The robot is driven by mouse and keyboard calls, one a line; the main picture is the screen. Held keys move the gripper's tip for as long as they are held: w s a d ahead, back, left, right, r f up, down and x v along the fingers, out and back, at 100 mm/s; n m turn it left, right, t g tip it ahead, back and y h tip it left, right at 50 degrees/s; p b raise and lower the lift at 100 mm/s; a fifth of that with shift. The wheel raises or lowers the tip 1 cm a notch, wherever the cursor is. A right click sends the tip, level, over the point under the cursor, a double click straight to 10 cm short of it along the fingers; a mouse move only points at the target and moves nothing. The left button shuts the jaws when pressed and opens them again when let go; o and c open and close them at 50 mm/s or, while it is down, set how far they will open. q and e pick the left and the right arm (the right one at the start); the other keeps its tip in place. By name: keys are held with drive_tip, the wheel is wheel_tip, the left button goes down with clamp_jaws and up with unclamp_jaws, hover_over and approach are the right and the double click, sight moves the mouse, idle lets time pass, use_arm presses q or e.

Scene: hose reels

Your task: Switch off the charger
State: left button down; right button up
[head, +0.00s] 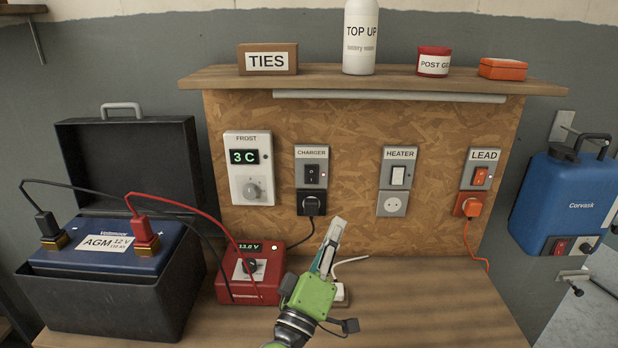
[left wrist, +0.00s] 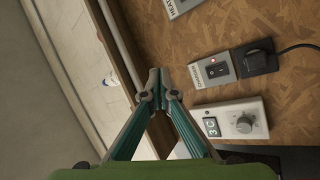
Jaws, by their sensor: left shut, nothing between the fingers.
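The charger switch (head: 312,174) is a black rocker on a grey plate labelled CHARGER, on the chipboard panel. A black plug (head: 312,203) sits in the socket below it. The switch also shows in the left wrist view (left wrist: 213,70), right of the fingertips, with a small red light beside it. The red charger box (head: 268,272) on the bench has a lit display that seems to read 13.8 V. My left gripper (head: 337,226) is shut and empty, in front of the panel below and right of the switch. Its closed fingertips show in the left wrist view (left wrist: 159,82), apart from the switch.
A HEATER switch (head: 398,175), an orange LEAD switch (head: 481,176) and a FROST thermostat (head: 249,168) share the panel. The shelf (head: 400,80) overhangs it. A battery (head: 105,248) in a black case stands left. Cables cross the bench; its front right is clear.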

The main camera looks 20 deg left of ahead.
sight(309, 172)
use_arm(q)
drive_tip(key=w+a+f+n+g+y, duration=0.2)
drive_tip(key=w+a+n+g+y, duration=0.2)
drive_tip(key=a+n+y, duration=0.3)
drive_tip(key=shift+w+a+n+y, duration=0.25)
drive_tip(key=shift+w+n+y, duration=0.6)
drive_tip(key=shift+n, duration=1.05)
drive_tip(key=shift+w, duration=0.1)
drive_tip(key=p+x, duration=0.1)
drive_tip(key=x, duration=1.3)
